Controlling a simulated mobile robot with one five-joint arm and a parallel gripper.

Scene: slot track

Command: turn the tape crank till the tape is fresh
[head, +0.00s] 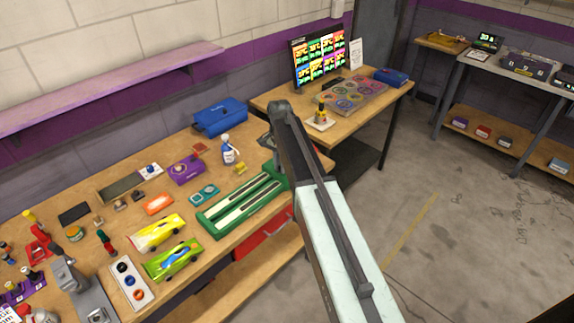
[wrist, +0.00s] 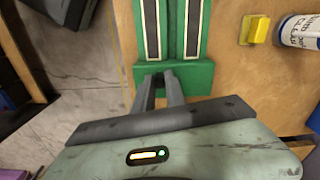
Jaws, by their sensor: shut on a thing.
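The green track bed (head: 243,205) with two pale strips lies on the workbench in the head view, its far right end partly behind my arm. The bed also shows in the wrist view (wrist: 172,28), its green end just beyond my fingertips. My gripper (wrist: 161,82) is shut at that end, with its two fingers close together. The tape crank is hidden between or below the fingers, so its angle cannot be read. In the head view my arm hides the grip. How fresh the tape is cannot be told from the strips.
The bench edge drops to grey floor (wrist: 70,85) on the wrist view's left.

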